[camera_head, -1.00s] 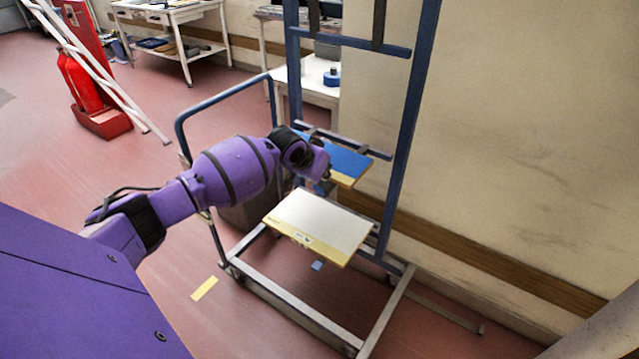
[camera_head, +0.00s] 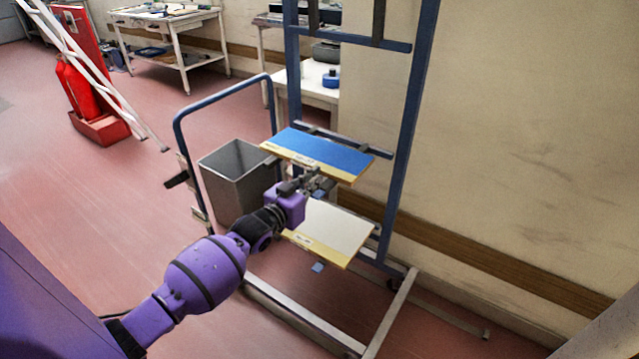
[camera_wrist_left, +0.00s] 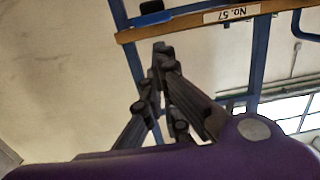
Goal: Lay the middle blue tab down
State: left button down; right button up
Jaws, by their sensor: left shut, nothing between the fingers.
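A blue board (camera_head: 322,149) with a yellow front edge lies flat on the rack, above a white board (camera_head: 338,228). A small blue tab (camera_head: 317,267) shows below the white board's front edge. My left gripper (camera_head: 320,184) is shut and empty, just below the blue board's front edge. A small bluish piece shows beside its fingers; I cannot tell if they touch it. In the left wrist view the shut fingers (camera_wrist_left: 162,50) point at a board edge labelled No. 57 (camera_wrist_left: 230,14), with a dark blue tab (camera_wrist_left: 150,17) beside them. My right gripper is not in view.
The blue rack frame (camera_head: 405,130) stands close to the wall. A grey bin (camera_head: 225,180) is behind my left arm, beside a blue handle rail (camera_head: 178,130). A red extinguisher (camera_head: 75,90) stands at far left.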

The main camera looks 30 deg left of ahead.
pick_arm(q)
jog(key=s+f+t+b, duration=0.1)
jog(key=b, duration=0.1)
jog(key=s+f+t+b, duration=0.1)
jog(key=t+b, duration=0.1)
jog(key=b, duration=0.1)
jog(key=shift+f+h, duration=0.25)
jog(key=shift+h, duration=0.05)
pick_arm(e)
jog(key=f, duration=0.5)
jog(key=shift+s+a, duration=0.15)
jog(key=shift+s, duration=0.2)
pick_arm(q)
jog(key=shift+s, duration=0.1)
jog(key=shift+f, duration=0.15)
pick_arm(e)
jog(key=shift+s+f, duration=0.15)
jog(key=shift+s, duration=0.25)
